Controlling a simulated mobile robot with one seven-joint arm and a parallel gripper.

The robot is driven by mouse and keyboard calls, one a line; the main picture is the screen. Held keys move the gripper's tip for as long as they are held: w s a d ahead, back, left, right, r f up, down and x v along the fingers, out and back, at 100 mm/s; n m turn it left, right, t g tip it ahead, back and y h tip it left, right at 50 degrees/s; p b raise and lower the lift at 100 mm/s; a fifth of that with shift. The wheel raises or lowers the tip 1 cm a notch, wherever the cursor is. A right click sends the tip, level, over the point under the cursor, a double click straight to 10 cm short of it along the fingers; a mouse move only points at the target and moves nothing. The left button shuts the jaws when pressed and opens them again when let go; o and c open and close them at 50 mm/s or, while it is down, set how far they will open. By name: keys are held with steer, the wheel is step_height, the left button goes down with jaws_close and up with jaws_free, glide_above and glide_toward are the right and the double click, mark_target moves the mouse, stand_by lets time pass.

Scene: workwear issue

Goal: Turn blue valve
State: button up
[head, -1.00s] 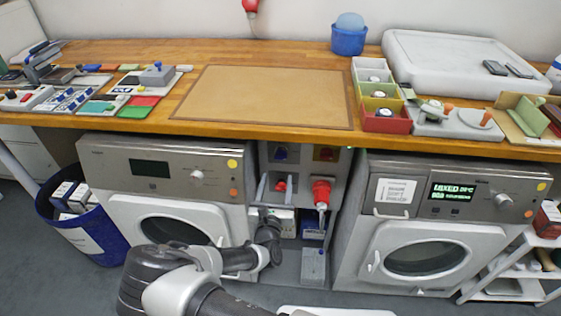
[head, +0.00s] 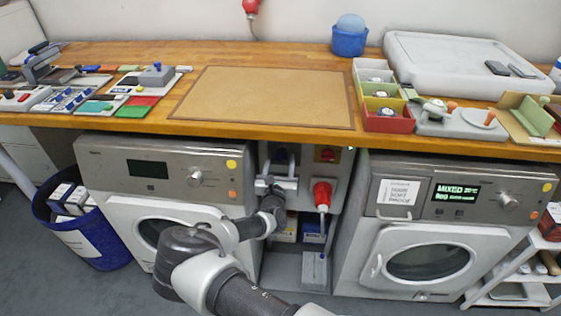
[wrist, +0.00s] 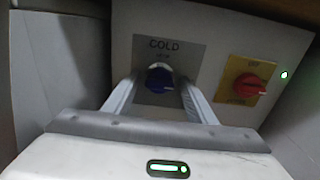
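The blue valve (wrist: 159,78) is a dark blue knob on a grey plate marked COLD, in the niche between the two machines. It also shows, small and dark, in the head view (head: 281,154). My gripper (wrist: 160,92) is open, with one finger to the left and one to the right of the blue valve in the wrist view. Gaps show between the fingers and the knob, and I see no contact. Whether the fingertips reach level with the knob is hard to tell. In the head view my gripper (head: 277,183) is just below the valve.
A red switch on a yellow plate (wrist: 250,84) is right of the valve. A large red plug (head: 322,194) hangs below that switch. Washing machines (head: 165,169) and (head: 440,225) flank the niche, and the wooden worktop edge (head: 255,132) lies above it.

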steer(key=c, duration=0.8)
steer(key=shift+n+p, duration=1.1)
steer(key=shift+n, duration=0.3)
steer(key=n+p, duration=0.1)
steer(key=n, duration=0.2)
steer(key=shift+n, duration=0.3)
steer(key=n, duration=0.6)
steer(key=shift+a+f+p, duration=0.1)
steer(key=shift+f+p, duration=0.1)
steer(key=shift+p, duration=0.15)
steer(key=n, duration=0.5)
steer(key=shift+n, duration=0.4)
steer(key=o, duration=1)
